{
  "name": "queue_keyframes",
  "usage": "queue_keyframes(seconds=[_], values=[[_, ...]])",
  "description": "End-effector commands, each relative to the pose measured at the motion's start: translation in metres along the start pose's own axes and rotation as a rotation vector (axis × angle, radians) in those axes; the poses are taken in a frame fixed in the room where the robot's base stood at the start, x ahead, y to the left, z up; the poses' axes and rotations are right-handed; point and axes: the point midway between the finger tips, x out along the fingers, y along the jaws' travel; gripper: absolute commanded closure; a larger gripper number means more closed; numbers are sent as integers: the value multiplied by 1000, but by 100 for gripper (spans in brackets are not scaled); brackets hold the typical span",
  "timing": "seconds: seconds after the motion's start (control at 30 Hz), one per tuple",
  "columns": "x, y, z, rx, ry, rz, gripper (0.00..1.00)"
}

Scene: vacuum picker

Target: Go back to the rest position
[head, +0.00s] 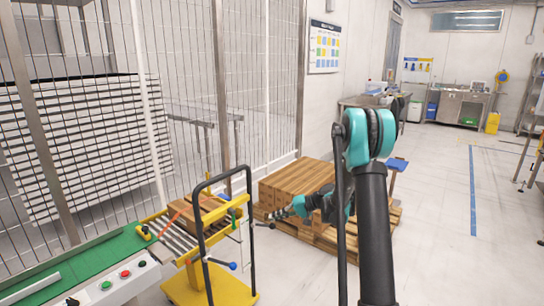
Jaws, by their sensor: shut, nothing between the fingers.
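My gripper (283,213) is a small dark shape left of my arm's teal and black wrist, in front of the stacked brown boxes (297,178) in the picture. It is shut with nothing held. The teal elbow of my arm is raised high right of centre, and the forearm folds down behind the upright black link. The fingertips are small at this distance, and whether they touch a box cannot be told. My upper arm hides part of the boxes and of the wooden pallet (310,236) under them.
A yellow cart (190,290) with a black handle frame stands left of the pallet. A brown box (208,214) lies on the roller conveyor beside a green belt (95,262). Wire fencing (180,100) closes the left. The floor (450,210) at right is open.

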Motion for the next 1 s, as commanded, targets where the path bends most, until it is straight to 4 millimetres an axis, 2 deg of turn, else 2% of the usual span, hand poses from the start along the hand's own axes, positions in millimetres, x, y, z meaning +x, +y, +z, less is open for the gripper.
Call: queue_keyframes(seconds=[0.03, 0.2, 0.47, 0.77, 1.0], values=[[-8, -7, 12, -1, 2, 42, 100], [-35, -16, 50, -6, 15, 190, 100], [-79, -17, 117, -26, 42, 413, 100], [-133, -2, 204, -70, 78, 666, 100], [-174, 21, 274, -120, 112, 860, 100]])
